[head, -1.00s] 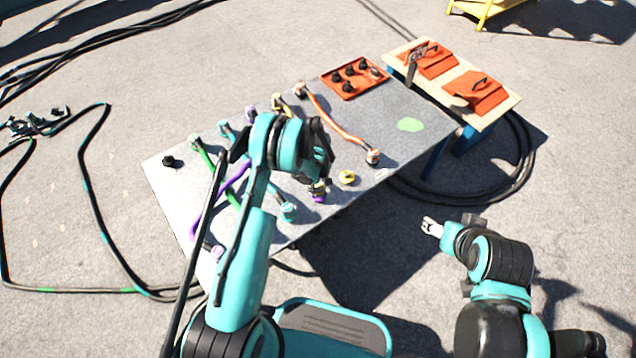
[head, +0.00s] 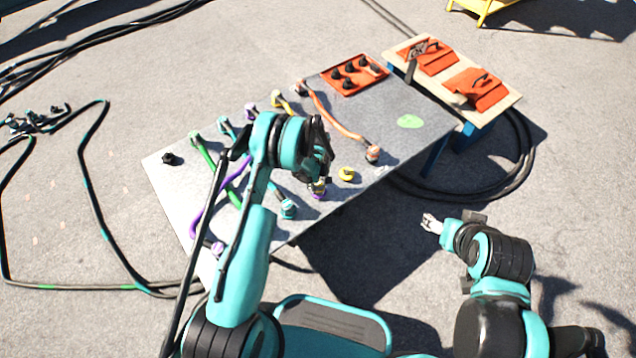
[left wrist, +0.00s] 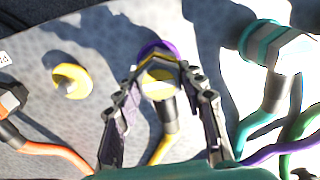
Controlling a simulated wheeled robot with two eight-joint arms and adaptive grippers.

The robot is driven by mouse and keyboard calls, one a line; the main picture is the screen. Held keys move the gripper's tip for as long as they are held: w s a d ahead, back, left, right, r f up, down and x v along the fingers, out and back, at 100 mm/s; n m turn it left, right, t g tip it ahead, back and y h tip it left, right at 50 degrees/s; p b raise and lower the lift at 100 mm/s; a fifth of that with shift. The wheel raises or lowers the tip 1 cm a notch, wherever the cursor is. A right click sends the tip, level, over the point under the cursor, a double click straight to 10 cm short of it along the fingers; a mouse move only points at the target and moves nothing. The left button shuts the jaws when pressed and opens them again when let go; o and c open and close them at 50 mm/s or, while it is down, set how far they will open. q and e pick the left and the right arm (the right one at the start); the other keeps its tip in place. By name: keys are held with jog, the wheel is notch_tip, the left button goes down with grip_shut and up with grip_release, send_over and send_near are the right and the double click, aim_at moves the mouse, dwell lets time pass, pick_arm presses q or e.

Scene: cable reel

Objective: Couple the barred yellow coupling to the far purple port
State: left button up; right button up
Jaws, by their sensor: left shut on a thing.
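My left gripper (head: 319,180) is over the near edge of the grey table. In the left wrist view its two fingers (left wrist: 160,95) are shut on the yellow coupling (left wrist: 160,86), whose yellow cable trails back between them. A purple port ring (left wrist: 157,48) shows just beyond the coupling's end. The coupling overlaps the ring, and I cannot tell whether it is seated. In the head view the purple port (head: 319,196) shows just below the gripper. The coupling's bar marking is not clear. My right gripper (head: 431,224) is off the table; its jaw opening is too small to read.
An empty yellow port (head: 347,174) is right of the gripper, with an orange coupling (head: 373,153) beyond. A teal coupling (head: 288,209) is close on the left. Green, teal and purple cables cross the table (head: 420,105). An orange tray (head: 355,74) holds black caps.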

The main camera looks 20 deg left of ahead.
pick_arm(q)
jog(key=shift+f, duration=0.1)
jog(key=o, duration=1.3)
jog(key=shift+o, duration=0.2)
notch_tip(320, 180, up, 12)
